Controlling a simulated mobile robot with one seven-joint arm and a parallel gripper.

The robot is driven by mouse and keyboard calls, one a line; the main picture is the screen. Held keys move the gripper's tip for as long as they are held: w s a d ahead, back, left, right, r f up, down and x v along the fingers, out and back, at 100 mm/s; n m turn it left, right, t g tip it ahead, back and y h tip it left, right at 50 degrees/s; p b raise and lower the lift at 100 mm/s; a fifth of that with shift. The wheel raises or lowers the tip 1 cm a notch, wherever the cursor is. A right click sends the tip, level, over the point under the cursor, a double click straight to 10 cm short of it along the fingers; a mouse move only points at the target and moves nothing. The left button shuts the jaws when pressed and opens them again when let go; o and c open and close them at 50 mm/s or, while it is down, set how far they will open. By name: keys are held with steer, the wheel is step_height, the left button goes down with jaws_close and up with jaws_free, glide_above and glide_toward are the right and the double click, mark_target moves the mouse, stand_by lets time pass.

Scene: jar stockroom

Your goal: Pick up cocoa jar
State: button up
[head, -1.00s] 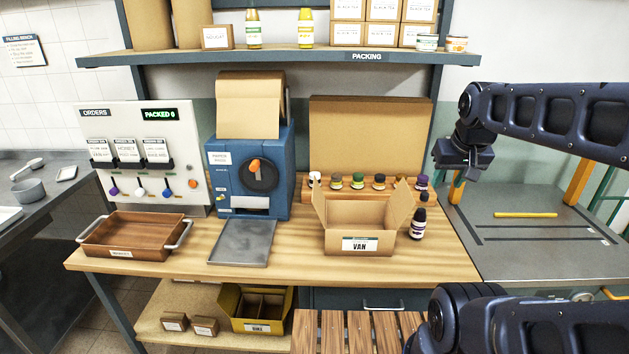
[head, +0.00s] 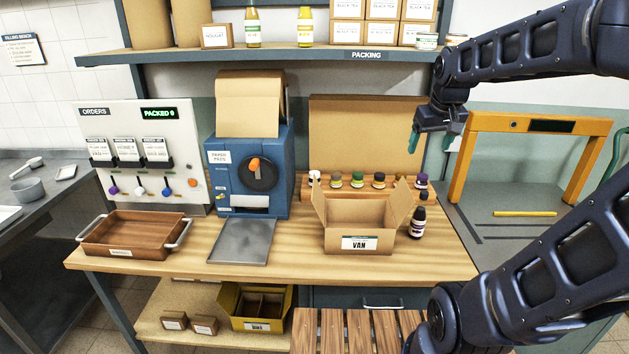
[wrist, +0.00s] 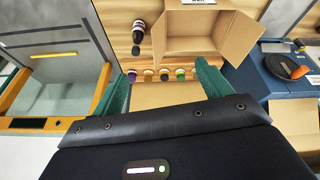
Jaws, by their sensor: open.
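Several small jars with coloured lids stand in a row on a wooden rack behind the open carton; their labels are too small to read, so I cannot tell which is cocoa. One has a dark lid (head: 379,181), one a green lid (head: 336,180) and one a purple lid (head: 421,181). The box flap partly hides another. My gripper (head: 430,143) is open and empty, above and behind the right end of the row. In the wrist view the row of lids (wrist: 164,75) shows between my two green fingers, apart from them.
The open carton marked VAN (head: 360,243) stands in front of the rack, with a dark bottle (head: 417,222) at its right. A blue machine (head: 225,165) is to the left. The packing shelf (head: 290,55) runs above. An orange frame (head: 540,123) stands at the right.

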steer(key=w+a+f+n+g, duration=0.15)
steer(key=w+a, duration=0.25)
steer(key=w, duration=0.7)
steer(key=w+a+f+n, duration=0.3)
steer(key=w+a, duration=0.1)
steer(key=w, duration=0.7)
steer(key=w+a+f+n, duration=0.2)
steer(key=w+a+f, duration=0.15)
steer(key=w, duration=0.85)
steer(key=n+g, duration=0.3)
steer(key=n, duration=0.4)
glide_above(314, 172)
steer(key=shift+t, duration=0.25)
steer(key=f, duration=1.7)
steer(key=shift+s+d+f, duration=0.25)
steer(key=shift+s+f, duration=0.05)
steer(key=shift+f, duration=0.05)
steer(key=shift+a+f, duration=0.2)
steer(key=shift+f, duration=0.25)
step_height(314, 172, down, 10)
steer(key=shift+w+f, duration=0.1)
steer(key=shift+c, duration=0.2)
steer(key=c, duration=1.2)
